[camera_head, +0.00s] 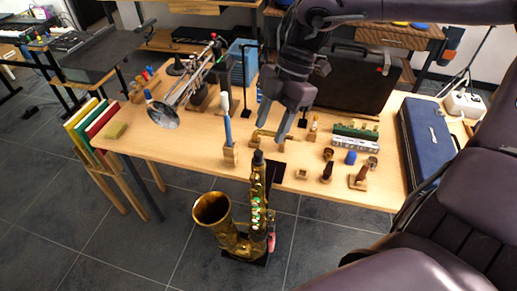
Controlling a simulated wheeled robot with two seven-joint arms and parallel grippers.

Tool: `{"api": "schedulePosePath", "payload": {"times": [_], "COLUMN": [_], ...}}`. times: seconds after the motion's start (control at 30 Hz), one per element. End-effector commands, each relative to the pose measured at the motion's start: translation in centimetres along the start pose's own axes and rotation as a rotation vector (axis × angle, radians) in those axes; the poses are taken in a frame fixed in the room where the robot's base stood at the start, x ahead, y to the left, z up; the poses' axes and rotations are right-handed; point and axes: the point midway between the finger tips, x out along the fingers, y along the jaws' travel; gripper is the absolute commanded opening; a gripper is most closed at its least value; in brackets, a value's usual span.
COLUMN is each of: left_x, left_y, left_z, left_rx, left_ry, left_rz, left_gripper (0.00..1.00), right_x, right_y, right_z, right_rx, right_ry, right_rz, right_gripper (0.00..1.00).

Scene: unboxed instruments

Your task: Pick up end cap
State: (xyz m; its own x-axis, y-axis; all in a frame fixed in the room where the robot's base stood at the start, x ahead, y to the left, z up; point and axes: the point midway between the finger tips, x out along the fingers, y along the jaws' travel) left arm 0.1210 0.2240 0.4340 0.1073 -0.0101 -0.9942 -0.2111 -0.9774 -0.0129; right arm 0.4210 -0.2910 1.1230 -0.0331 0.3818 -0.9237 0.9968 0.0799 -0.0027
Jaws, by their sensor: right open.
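My right gripper (272,130) points down over the middle of the table, open, with nothing seen between its fingers. A brass curved tube (290,136) lies just beside and below its fingertips; I cannot tell whether they touch. Several small parts stand to the right of the gripper: a blue cap-like piece (351,157), a dark brown piece (327,172), another brown piece (358,179) and a small round piece (372,162). I cannot tell which is the end cap. My left gripper is not in view.
The wooden table (190,148) also holds a blue case (427,142), a black case (352,88), a green and silver harmonica-like block (355,138) and a blue brush-like item (228,122) on a stand. A saxophone (240,225) stands on the floor in front.

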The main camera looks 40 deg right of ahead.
Motion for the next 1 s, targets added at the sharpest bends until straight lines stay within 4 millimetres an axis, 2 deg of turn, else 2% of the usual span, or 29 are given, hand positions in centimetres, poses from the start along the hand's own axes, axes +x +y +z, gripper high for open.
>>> {"api": "schedulePosePath", "payload": {"times": [0.1, 0.27, 0.5, 0.63, 0.77, 0.87, 1.0], "left_x": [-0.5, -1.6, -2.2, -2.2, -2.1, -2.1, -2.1], "left_y": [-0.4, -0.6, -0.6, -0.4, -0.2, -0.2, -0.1], "left_z": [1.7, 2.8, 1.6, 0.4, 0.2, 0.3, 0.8], "left_rx": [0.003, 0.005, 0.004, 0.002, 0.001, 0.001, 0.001], "left_ry": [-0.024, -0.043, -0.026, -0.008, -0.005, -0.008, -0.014], "left_rz": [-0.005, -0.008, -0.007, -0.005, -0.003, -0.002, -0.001], "left_gripper": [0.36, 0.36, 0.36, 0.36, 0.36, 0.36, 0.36], "right_x": [1.3, 3.1, 5.9, 6.3, 6.3, 6.3, 6.3], "right_y": [-0.1, -0.1, 0.0, 0.1, 0.1, 0.1, 0.1], "right_z": [-0.1, -0.5, -0.5, -0.5, -0.5, -0.5, -0.5], "right_rx": [0.000, 0.002, 0.001, 0.001, 0.000, 0.001, 0.001], "right_ry": [0.002, 0.002, 0.001, 0.001, 0.001, 0.001, 0.001], "right_rz": [-0.004, -0.006, -0.002, 0.001, 0.002, 0.001, 0.001], "right_gripper": [0.45, 0.45, 0.45, 0.45, 0.45, 0.35, 0.17]}}
